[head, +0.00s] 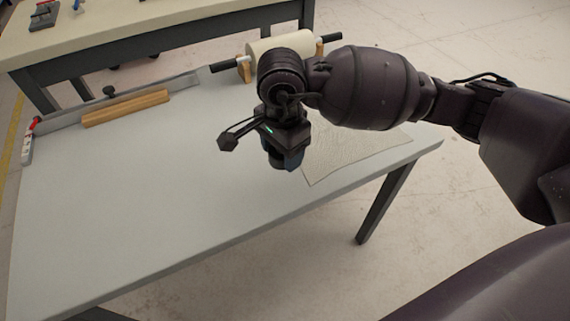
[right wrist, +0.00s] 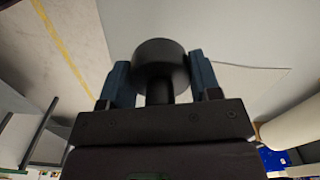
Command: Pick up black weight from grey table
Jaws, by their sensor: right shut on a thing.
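The black weight (right wrist: 160,55) is a dark round cylinder with a narrower neck. In the right wrist view it sits between the two blue fingers of my right gripper (right wrist: 160,70), which is shut on it. In the head view my right gripper (head: 281,158) points down over the grey table (head: 160,190), beside the pale sheet. There the weight is mostly hidden by the gripper, and I cannot tell its exact height over the table. My left gripper is not in view.
A pale textured sheet (head: 350,158) lies at the table's right end. A cream roller with black handles (head: 280,43) stands at the back edge. A wooden bar (head: 126,108) lies at the back left. Another table (head: 130,32) stands behind. The table's front left is clear.

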